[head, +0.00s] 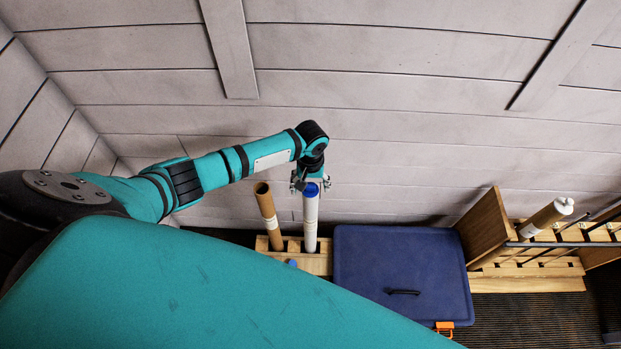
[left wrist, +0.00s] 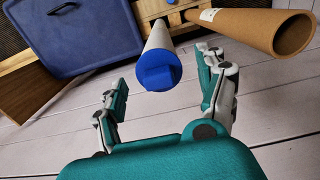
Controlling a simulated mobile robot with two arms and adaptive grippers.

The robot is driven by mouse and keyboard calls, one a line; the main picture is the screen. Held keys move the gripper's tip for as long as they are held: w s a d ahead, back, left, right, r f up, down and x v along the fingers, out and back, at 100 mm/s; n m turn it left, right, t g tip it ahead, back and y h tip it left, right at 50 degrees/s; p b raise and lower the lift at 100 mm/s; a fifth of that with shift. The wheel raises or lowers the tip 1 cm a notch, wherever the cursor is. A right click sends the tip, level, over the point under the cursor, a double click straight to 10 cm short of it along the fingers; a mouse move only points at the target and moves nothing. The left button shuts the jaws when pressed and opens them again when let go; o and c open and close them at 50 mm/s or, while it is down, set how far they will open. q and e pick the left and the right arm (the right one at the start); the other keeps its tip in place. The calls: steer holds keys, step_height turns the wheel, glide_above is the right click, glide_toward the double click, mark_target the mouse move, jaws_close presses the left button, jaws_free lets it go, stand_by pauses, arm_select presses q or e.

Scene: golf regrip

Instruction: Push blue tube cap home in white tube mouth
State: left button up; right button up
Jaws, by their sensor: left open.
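The white tube (head: 310,218) stands upright in a wooden rack, left of the blue lid. The blue cap (head: 311,189) sits at its top end; the left wrist view shows the cap (left wrist: 158,72) covering the mouth of the white tube (left wrist: 160,38). I cannot tell how deep the cap is seated. My left gripper (head: 312,186) is just above the cap. In the left wrist view its two fingers (left wrist: 165,95) are spread wide on either side of the cap, not touching it. My right gripper is not in view.
A brown cardboard tube (head: 267,210) stands open-mouthed left of the white tube; it shows close by in the left wrist view (left wrist: 245,28). A blue lidded box (head: 400,255) lies right of the wooden rack (head: 318,264).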

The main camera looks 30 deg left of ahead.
mark_target(310, 184)
arm_select(q)
steer(key=shift+r, duration=0.3)
step_height(310, 184, up, 12)
steer(key=shift+f, duration=0.25)
stand_by(0.8)
